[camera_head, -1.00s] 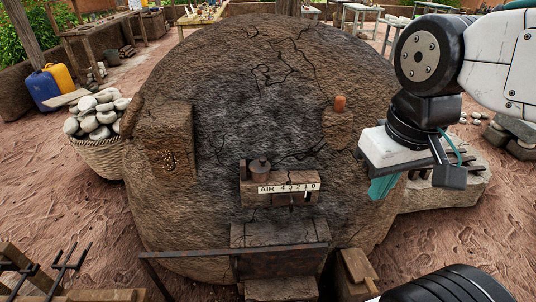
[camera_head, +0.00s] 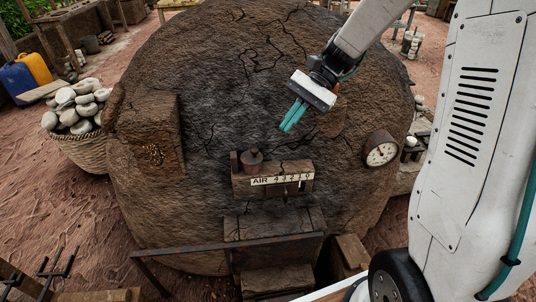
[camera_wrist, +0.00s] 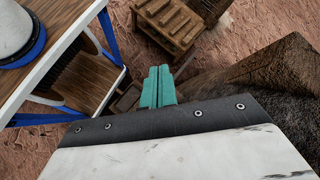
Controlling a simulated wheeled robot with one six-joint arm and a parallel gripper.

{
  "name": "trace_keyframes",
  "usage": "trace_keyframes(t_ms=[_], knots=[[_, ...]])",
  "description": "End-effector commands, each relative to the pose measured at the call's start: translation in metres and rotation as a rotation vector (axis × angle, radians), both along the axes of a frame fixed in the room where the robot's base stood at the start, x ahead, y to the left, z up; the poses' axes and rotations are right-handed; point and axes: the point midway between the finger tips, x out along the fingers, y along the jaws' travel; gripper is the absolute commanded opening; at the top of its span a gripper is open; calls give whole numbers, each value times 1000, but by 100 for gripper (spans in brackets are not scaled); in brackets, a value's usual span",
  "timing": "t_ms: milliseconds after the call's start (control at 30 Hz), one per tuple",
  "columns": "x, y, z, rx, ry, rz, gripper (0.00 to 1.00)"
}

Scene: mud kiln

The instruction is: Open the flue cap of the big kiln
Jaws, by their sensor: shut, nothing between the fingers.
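The big kiln (camera_head: 215,70) is a cracked brown mud dome filling the middle of the head view. I cannot make out a flue cap for certain. In the wrist view the fingers (camera_wrist: 158,87) also show closed, with what looks like the kiln's dark wall (camera_wrist: 285,85) at right.
A round dial gauge (camera_head: 380,149) sits on the kiln's right side. A metal bar (camera_head: 200,246) crosses low in front of the kiln. A basket of stones (camera_head: 80,148) stands left, near blue and yellow cans (camera_head: 22,82). A slatted wooden piece (camera_wrist: 170,20) shows in the wrist view.

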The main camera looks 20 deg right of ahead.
Motion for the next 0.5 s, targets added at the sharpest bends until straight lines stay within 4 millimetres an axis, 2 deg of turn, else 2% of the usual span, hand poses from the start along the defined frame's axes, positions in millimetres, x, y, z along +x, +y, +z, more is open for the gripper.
trace_keyframes(t_ms=[33, 200, 367, 500], knots=[[17, -5, -15, 46, 49, -49, 0], [68, -22, -62, 204, 190, -213, 0], [110, -44, -116, 354, 314, -372, 0], [138, -66, -170, 486, 414, -510, 0]])
